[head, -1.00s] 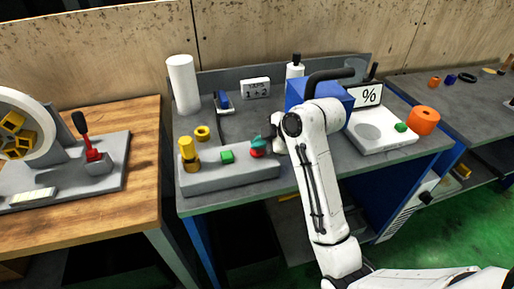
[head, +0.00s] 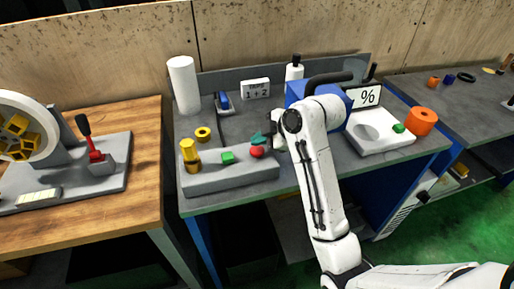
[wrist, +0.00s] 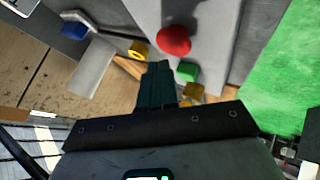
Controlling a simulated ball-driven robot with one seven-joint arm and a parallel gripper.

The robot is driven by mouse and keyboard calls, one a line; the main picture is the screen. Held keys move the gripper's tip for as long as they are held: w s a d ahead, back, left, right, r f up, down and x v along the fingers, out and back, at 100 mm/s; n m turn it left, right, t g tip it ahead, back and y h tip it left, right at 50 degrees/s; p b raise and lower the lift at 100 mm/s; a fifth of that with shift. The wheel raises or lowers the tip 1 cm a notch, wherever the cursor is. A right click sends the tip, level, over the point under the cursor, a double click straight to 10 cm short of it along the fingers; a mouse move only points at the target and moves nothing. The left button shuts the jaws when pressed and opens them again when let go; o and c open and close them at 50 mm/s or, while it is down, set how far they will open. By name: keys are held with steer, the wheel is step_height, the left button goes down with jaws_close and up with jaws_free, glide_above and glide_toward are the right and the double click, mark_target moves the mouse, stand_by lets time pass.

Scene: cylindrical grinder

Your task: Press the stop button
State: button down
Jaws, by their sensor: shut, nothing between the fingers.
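The red button (head: 257,152), a rounded red cap, sits at the right end of the grey control box (head: 232,180). The green button (head: 228,157) is to its left on the same box. My gripper (head: 259,139) has teal fingers, shut and empty, just behind and above the red button in the head view. In the wrist view the shut fingers (wrist: 157,72) point toward the red button (wrist: 174,40) and the green button (wrist: 187,72), with a visible gap to the red one. The red button is fully in view there.
A yellow knob (head: 188,153) stands at the box's left end. A yellow ring (head: 203,134) and a blue-handled item (head: 224,101) lie behind. A blue box (head: 318,98) and a white scale (head: 378,132) stand right of my gripper. A white cylinder (head: 184,84) stands at back left.

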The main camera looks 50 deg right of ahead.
mark_target(260, 151)
steer(key=shift+r, duration=0.1)
step_height(260, 151, up, 5)
steer(key=p, duration=0.5)
stand_by(0.8)
steer(key=s+a+f+m, duration=0.1)
steer(key=a+f, duration=0.1)
steer(key=s+a+f+m+g, duration=0.1)
steer(key=a+f, duration=0.1)
steer(key=f, duration=0.1)
steer(key=s+a+f+g, duration=0.1)
steer(key=s+a+f, duration=0.1)
steer(key=shift+a+f+m, duration=0.15)
steer(key=shift+a+m, duration=0.05)
steer(key=shift+m, duration=0.2)
steer(key=s+a+f+m+g, duration=0.3)
steer(key=s+f, duration=0.3)
steer(key=s, duration=0.4)
steer(key=s+a+f+m+g+h, duration=0.1)
steer(key=s+a+f+m+g, duration=0.2)
steer(key=s, duration=0.8)
step_height(260, 151, down, 3)
steer(key=a+m, duration=0.2)
steer(key=shift+s+a, duration=0.2)
steer(key=shift+a, duration=0.1)
